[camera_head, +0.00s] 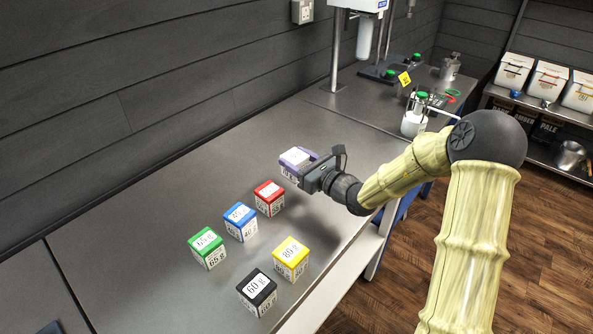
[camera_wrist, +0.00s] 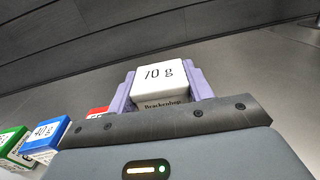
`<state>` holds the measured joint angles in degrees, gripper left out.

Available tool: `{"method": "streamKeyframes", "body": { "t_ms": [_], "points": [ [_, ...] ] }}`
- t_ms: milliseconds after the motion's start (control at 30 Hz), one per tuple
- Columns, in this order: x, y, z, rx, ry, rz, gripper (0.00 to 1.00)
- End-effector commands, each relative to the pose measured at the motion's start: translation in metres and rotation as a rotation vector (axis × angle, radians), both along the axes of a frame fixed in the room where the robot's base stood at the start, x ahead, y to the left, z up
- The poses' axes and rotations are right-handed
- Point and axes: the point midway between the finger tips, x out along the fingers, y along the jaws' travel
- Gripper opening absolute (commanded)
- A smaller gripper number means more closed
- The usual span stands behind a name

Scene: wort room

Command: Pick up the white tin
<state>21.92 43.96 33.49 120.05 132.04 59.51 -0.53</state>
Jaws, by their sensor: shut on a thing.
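The white tin (camera_wrist: 160,82) sits between the purple fingers of my gripper (camera_wrist: 166,88) in the wrist view. Its label reads "70 g" or "10 g" on top, with smaller print on its near side. In the head view, my gripper (camera_head: 297,163) is at the far end of the group of tins, shut on the white tin (camera_head: 298,157). Purple fingers hide part of the tin there. I cannot tell whether the tin touches the bench or is a little above it.
Red (camera_head: 269,198), blue (camera_head: 240,222), green (camera_head: 206,248), yellow (camera_head: 291,259) and black (camera_head: 257,293) tins stand on the grey bench (camera_head: 130,230). The red one is closest to my gripper. A white bottle (camera_head: 413,123) stands farther back. The bench behind my gripper is clear.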

Motion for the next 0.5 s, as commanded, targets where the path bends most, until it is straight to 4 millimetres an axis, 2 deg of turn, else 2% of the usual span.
{"method": "streamKeyframes", "body": {
  "t_ms": [33,200,333,500],
  "points": [
    [0.0,0.0,0.013,-0.002,-0.005,0.0,0.25],
    [0.0,0.0,0.04,-0.001,-0.004,0.001,0.25],
    [0.0,0.0,0.05,0.0,-0.001,0.001,0.25],
    [0.0,0.0,0.051,0.0,0.0,0.001,0.25]
  ]
}}
